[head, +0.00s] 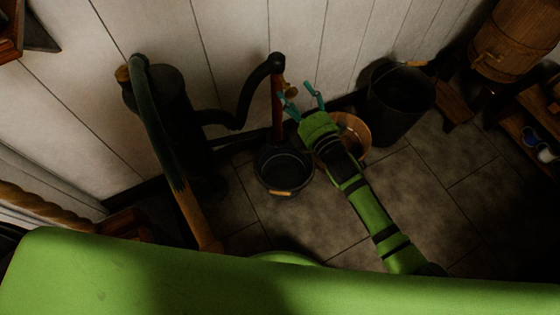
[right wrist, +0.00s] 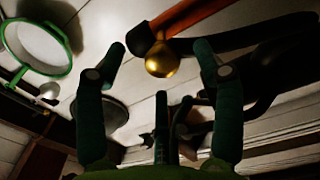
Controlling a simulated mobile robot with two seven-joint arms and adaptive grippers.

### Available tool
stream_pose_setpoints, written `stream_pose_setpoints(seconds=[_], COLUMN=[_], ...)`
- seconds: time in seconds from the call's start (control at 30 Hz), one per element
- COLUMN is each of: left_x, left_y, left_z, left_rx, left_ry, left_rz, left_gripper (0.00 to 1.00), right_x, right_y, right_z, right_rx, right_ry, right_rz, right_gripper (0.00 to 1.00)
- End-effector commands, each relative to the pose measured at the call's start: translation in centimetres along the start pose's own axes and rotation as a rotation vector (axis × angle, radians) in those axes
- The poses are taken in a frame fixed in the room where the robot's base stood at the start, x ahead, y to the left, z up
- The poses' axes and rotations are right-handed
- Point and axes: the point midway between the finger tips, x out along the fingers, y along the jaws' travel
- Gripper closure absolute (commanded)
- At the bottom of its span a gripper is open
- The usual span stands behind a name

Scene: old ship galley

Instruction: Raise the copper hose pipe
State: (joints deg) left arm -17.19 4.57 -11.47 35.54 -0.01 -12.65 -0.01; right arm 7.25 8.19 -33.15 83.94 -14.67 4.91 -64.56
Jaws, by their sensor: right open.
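The copper hose pipe (head: 277,112) stands upright near the back wall, its top joined to a bent black hose (head: 246,92). A brass ball knob (head: 292,91) sits beside its upper part. My right gripper (head: 301,97) is open around the knob's level, just right of the pipe, and holds nothing. In the right wrist view, the brass knob (right wrist: 160,58) shows between and beyond the two open fingers. The reddish pipe (right wrist: 196,20) runs past behind it to the upper right. Whether a finger touches the knob cannot be told. My left gripper is out of view.
A black tank with a wooden-handled lever (head: 190,205) stands left of the pipe. A dark pot (head: 284,184) is on the floor below it. Tiled floor is clear at front right.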

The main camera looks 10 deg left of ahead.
Motion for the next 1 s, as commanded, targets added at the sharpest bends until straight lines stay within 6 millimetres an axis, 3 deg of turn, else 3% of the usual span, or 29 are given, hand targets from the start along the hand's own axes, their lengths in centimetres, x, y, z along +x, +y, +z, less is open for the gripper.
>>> stream_pose_setpoints(seconds=[0.7,1.0], left_x=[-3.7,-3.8], left_y=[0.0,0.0], left_z=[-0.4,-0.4], left_rx=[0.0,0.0], left_ry=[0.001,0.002], left_rz=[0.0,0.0], left_gripper=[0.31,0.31], right_x=[-8.7,-9.4], right_y=[0.0,-0.1], right_z=[0.0,0.0], right_rx=[0.0,-0.001], right_ry=[0.0,0.0], right_rz=[-0.004,-0.001], right_gripper=[0.31,0.31])
